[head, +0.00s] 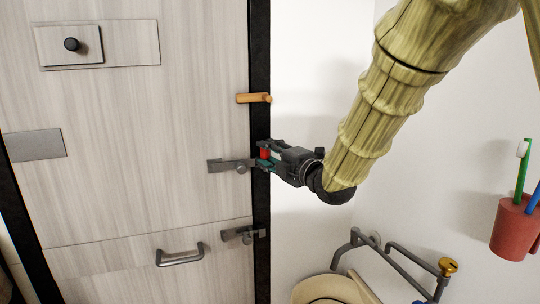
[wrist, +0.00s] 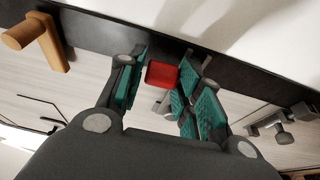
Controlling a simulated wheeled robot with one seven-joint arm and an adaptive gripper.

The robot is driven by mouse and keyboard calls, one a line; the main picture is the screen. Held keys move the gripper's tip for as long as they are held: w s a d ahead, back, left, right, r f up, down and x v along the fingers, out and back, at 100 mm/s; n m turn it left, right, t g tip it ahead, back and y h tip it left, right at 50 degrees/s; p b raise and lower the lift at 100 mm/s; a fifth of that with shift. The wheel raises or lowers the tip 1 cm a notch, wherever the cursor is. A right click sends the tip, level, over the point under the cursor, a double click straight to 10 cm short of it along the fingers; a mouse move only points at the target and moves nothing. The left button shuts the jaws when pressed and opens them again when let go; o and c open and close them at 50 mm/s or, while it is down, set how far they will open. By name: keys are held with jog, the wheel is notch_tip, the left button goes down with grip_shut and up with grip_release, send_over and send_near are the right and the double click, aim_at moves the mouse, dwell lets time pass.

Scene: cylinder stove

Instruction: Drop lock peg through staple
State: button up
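A red block-like piece (head: 264,153), which looks like the head of the lock peg, is at the door's right edge beside the middle grey latch (head: 222,165). In the wrist view the red piece (wrist: 162,75) lies between my fingers. My gripper (head: 266,160) reaches in from the right, its fingers around the red piece. In the wrist view my gripper (wrist: 165,85) has its teal-padded fingers apart. The right finger is close to or touching the red piece, and a narrow gap shows on the left. The staple and the peg's lower part are hidden or too small to tell.
A wooden peg handle (head: 253,98) sticks out just above my gripper. A lower grey latch (head: 243,234) and a bar handle (head: 180,257) are on the door below. A grey wall rack (head: 400,262) and a red cup (head: 514,228) with brushes are at the right.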

jog(key=shift+o, duration=0.8)
jog(key=shift+f, duration=0.25)
jog(key=shift+f, duration=0.1)
